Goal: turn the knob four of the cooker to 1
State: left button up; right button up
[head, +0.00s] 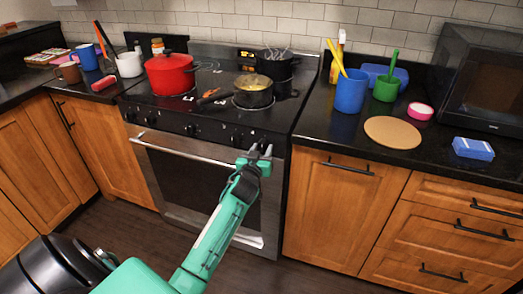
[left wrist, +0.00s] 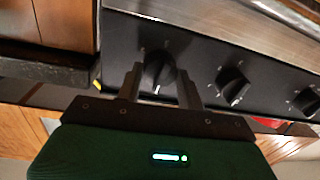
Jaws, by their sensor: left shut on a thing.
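The cooker (head: 200,187) is a black and steel range with a row of dark knobs along its front panel. My left gripper (head: 257,153) is at the rightmost knob, which I take as knob four (left wrist: 158,72). In the left wrist view the two fingers of the left gripper (left wrist: 159,86) stand on either side of this knob, shut on it. A white mark on the knob points toward the bottom of that picture. The panel's dial numbers are too small to read. In the head view the gripper largely hides the knob. My right gripper is not in view.
Neighbouring knobs (left wrist: 232,87) sit close beside the held one. The oven handle (head: 185,151) runs just below the panel. A red pot (head: 169,74) and a dark pan (head: 253,91) stand on the cooktop. Wooden cabinets (head: 330,210) flank the cooker.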

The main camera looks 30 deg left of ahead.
pick_arm(q)
jog(key=m, duration=0.7)
jog(key=shift+f+m+t+p, duration=0.1)
jog(key=shift+m+t+p, duration=0.2)
jog(key=shift+m+p, duration=0.1)
jog(key=shift+m, duration=1.4)
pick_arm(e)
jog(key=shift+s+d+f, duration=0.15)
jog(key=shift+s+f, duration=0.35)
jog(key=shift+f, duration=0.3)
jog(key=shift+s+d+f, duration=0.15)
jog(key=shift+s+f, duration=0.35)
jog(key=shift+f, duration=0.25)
pick_arm(q)
jog(key=o, duration=1)
jog(key=shift+s, duration=0.1)
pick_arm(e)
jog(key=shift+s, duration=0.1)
